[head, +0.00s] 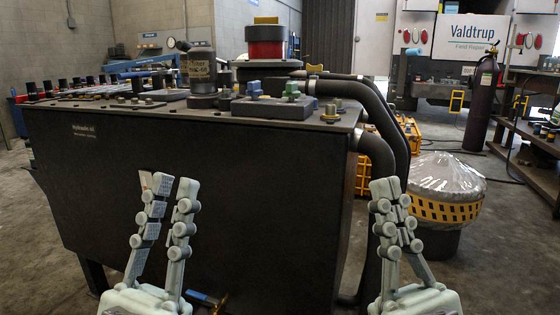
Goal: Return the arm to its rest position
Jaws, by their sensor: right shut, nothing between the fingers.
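My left gripper (175,192) points up in front of the dark tank at the lower left. Its fingers stand a little apart, with nothing seen between them. My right gripper (397,197) points up at the lower right, in front of the tank's right end and the hoses. Its fingers are together and hold nothing. Only the hands show at the bottom edge; the rest of both arms is out of view.
The large dark tank (230,190) fills the middle, with hoses (378,155) at its right end. A plastic-covered drum (446,195) stands right of my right gripper. A workbench (525,130) and a gas cylinder (481,105) are further right.

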